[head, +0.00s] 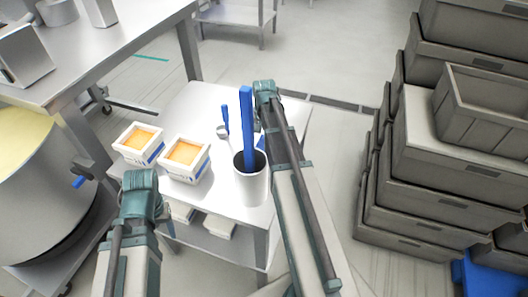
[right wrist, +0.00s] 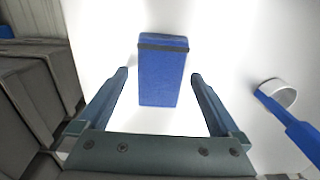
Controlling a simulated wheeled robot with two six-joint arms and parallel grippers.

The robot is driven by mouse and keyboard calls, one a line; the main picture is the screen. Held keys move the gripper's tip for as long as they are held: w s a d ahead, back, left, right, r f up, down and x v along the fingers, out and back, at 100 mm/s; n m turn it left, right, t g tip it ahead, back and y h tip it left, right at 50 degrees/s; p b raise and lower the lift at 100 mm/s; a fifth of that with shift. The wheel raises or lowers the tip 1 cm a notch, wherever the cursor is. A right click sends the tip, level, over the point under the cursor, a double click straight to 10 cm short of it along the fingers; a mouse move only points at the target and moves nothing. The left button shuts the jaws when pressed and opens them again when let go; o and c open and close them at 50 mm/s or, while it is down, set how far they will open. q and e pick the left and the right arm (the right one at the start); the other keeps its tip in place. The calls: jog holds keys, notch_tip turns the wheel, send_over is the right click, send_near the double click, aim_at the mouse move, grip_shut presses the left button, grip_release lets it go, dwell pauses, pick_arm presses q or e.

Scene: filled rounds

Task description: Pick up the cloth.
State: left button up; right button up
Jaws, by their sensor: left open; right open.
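The cloth (right wrist: 162,80) looks like a folded blue block with a dark band across its far end, lying on the white tabletop (head: 195,105). In the head view my right arm covers most of it, leaving a sliver of blue beside the arm. My right gripper (right wrist: 160,74) is open, with one finger on each side of the cloth in the right wrist view. Gaps show between the fingers and the cloth; their height above the table is hard to tell. My left gripper (head: 140,187) is in front of the table, away from the cloth, with its fingertips not clearly shown.
A white cup (head: 252,187) holding a tall blue-handled tool (head: 248,125) stands close to my right arm. A blue-handled scoop (head: 223,131) lies nearby. Two white tubs with orange contents (head: 185,158) stand left. Grey crates (head: 440,140) are stacked right; a large pot (head: 40,190) stands left.

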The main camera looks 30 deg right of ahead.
jog(key=shift+f, duration=0.4)
jog(key=shift+r, duration=0.15)
jog(key=c, duration=1.3)
jog(key=shift+r, duration=0.1)
notch_tip(320, 180, up, 10)
jog(key=p, duration=1)
jog(key=o, duration=0.6)
jog(key=c, duration=0.4)
